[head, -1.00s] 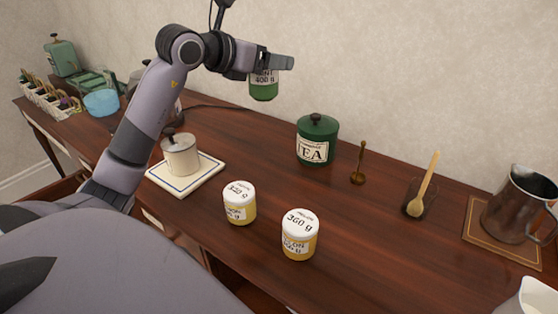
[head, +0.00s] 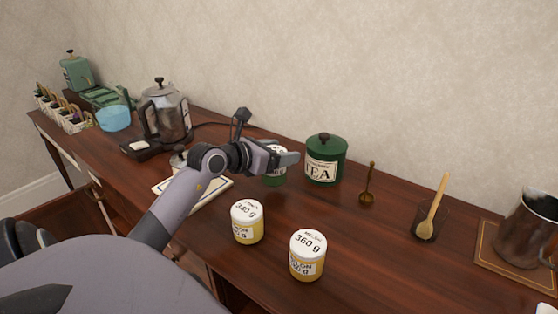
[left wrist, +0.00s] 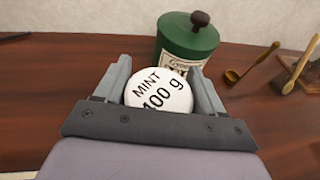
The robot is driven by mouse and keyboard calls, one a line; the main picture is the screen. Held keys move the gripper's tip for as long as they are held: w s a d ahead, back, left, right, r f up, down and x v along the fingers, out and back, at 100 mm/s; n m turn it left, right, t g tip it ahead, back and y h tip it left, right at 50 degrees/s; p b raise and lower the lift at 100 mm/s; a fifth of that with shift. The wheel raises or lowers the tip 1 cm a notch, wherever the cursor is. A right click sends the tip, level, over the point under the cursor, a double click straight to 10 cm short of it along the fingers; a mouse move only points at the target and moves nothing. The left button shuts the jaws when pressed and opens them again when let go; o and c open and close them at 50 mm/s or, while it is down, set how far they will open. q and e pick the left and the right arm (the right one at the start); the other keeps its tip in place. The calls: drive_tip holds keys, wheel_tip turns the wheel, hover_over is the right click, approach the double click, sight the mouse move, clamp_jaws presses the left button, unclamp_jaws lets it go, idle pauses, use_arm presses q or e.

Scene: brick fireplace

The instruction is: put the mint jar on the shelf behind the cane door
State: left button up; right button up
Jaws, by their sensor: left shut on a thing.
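The mint jar (head: 275,179) is small and green with a white lid. The lid (left wrist: 158,92), marked MINT, shows between the fingers in the left wrist view. My left gripper (head: 286,158) is shut on the jar, low over the sideboard just left of the green tea canister (head: 325,161). I cannot tell whether the jar's base touches the wood. The canister also shows beyond the jar in the left wrist view (left wrist: 187,42). My right gripper is not in view. No cane door or shelf can be made out.
Two yellow jars with white lids, one (head: 247,222) nearer the arm and one (head: 307,255) to its right, stand in front. A kettle (head: 166,113) is at the back left. A brass scoop (head: 367,186), wooden spoon (head: 434,208) and metal jug (head: 527,228) stand right.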

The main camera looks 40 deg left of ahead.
use_arm(q)
drive_tip(key=shift+f, duration=1.1)
drive_tip(key=shift+f, duration=0.1)
drive_tip(key=o, duration=1)
drive_tip(key=shift+f, duration=0.15)
drive_tip(key=shift+c, duration=0.2)
drive_tip(key=o, duration=0.4)
